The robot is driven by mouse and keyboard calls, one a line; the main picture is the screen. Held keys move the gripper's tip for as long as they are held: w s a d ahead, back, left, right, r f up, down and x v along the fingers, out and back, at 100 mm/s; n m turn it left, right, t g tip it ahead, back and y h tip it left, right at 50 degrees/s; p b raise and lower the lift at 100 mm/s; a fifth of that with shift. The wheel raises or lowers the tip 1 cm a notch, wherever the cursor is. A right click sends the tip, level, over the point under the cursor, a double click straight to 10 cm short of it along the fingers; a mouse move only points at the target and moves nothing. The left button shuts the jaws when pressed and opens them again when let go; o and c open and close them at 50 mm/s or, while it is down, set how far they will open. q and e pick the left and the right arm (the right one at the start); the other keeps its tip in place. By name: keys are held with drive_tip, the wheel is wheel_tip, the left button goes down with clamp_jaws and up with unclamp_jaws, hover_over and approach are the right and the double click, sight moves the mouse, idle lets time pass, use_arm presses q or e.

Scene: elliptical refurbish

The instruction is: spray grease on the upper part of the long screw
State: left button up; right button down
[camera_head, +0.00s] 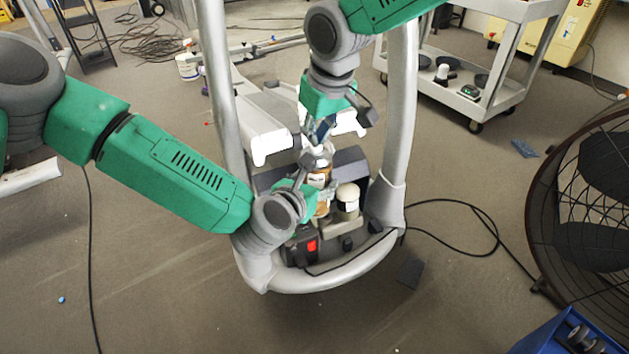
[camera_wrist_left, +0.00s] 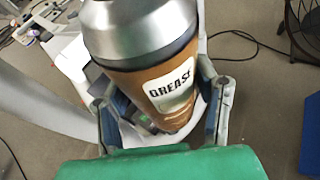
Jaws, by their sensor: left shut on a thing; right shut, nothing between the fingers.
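A brown grease can (camera_head: 321,178) with a silver top is near the middle of the head view. In the left wrist view the can (camera_wrist_left: 172,92) fills the centre, its "GREASE" label facing the camera. My left gripper (camera_head: 308,184) is shut around the can; in the left wrist view its fingers (camera_wrist_left: 163,112) flank the can on both sides. My right gripper (camera_head: 320,132) is shut and empty, close above the can's top; whether it touches cannot be told. The long screw cannot be made out in either view.
The elliptical's grey frame (camera_head: 400,130) has uprights on both sides of my grippers. A white-capped container (camera_head: 348,200) stands right of the can. A fan (camera_head: 590,200) is at the right, a grey cart (camera_head: 485,95) behind. Cables cross the floor.

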drive_tip(key=shift+w+a+v, duration=0.1)
drive_tip(key=shift+w+v, duration=0.05)
drive_tip(key=shift+v, duration=0.65)
drive_tip(key=shift+w+a+v, duration=0.1)
drive_tip(key=shift+w+v, duration=0.05)
drive_tip(key=shift+v, duration=0.65)
drive_tip(key=shift+w+a+v, duration=0.15)
drive_tip(key=shift+v, duration=0.65)
drive_tip(key=shift+r, duration=0.1)
drive_tip(key=shift+r, duration=0.2)
drive_tip(key=v, duration=1.1)
drive_tip(key=shift+r, duration=0.2)
drive_tip(key=shift+s+d+f, duration=0.1)
drive_tip(key=shift+f, duration=0.05)
